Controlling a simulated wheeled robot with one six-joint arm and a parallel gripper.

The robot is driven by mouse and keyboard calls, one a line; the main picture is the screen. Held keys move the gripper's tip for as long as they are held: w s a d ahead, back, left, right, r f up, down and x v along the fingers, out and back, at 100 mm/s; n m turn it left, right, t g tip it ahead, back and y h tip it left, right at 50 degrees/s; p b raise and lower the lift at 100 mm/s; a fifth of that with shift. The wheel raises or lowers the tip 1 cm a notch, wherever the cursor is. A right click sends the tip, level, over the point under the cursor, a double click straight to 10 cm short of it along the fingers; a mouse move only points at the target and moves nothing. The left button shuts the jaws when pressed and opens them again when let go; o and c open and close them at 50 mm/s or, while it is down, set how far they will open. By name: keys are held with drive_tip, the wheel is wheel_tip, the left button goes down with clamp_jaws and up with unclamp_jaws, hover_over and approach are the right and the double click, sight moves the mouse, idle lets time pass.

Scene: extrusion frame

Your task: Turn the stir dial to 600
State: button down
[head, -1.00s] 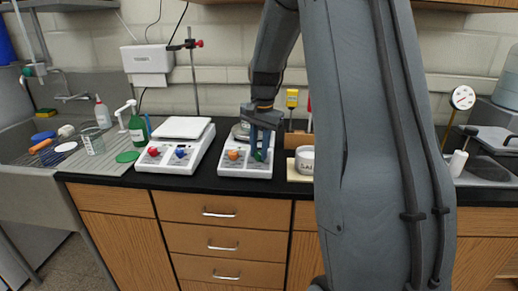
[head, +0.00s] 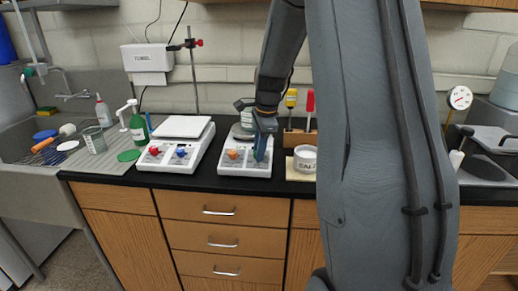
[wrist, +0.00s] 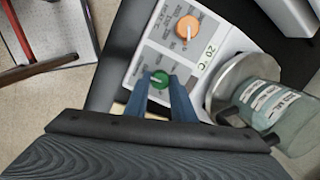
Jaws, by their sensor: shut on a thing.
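A white hotplate stirrer (head: 233,164) stands on the black counter, with an orange dial (head: 233,154) on the left of its front panel and a green dial on the right. In the head view my gripper (head: 262,157) hides the green dial. In the wrist view the green dial (wrist: 160,79) sits between the two blue fingertips (wrist: 160,84), and my gripper is shut on it. A white pointer mark shows on the green dial. The orange dial (wrist: 188,27) is clear of the fingers. The small panel print is too blurred to read surely.
A second white device (head: 178,150) with red and blue knobs stands to the left. A glass vessel (wrist: 272,108) sits on the stirrer's round plate (wrist: 228,85). A white tub (head: 305,158) and a wooden tool rack (head: 297,138) stand close on the right.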

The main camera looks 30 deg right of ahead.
drive_tip(key=shift+m, duration=0.3)
idle(0.4)
drive_tip(key=c, duration=1.5)
unclamp_jaws()
drive_tip(key=shift+b+v, duration=0.95)
drive_tip(key=shift+v, duration=3)
drive_tip(key=shift+a, duration=0.1)
